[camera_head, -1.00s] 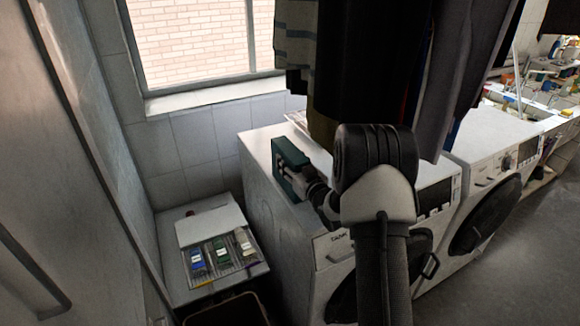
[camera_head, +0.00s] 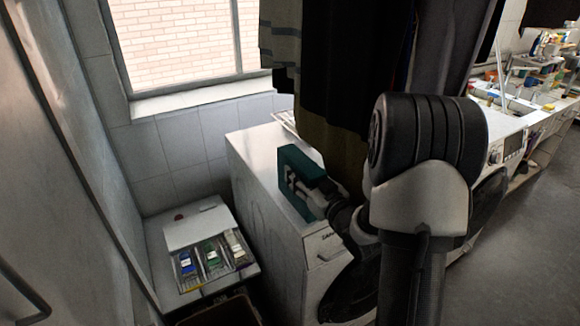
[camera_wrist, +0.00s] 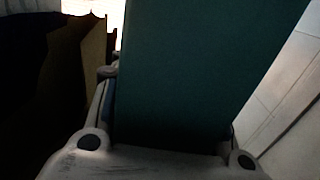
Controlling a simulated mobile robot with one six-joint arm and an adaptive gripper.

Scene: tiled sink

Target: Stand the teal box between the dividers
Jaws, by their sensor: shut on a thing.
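The teal box (camera_head: 292,168) is held upright in my gripper (camera_head: 302,188), beside and in front of the white washing machine's top left part in the head view. In the wrist view the teal box (camera_wrist: 205,70) fills the middle, between the fingers of my gripper (camera_wrist: 172,140). The dividers (camera_head: 206,262) are thin upright slats in a low holder on the small white stand at lower left. Blue, green and whitish boxes stand among them. The held box is apart from the holder, up and to the right of it. Gaps between the slats are too small to make out.
The washing machine (camera_head: 262,208) stands right of the white stand (camera_head: 158,238). Dark hanging clothes (camera_head: 345,75) come down close behind my arm. A tall pale panel (camera_head: 75,170) bounds the left side. A dark-rimmed container (camera_head: 225,308) is below the stand.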

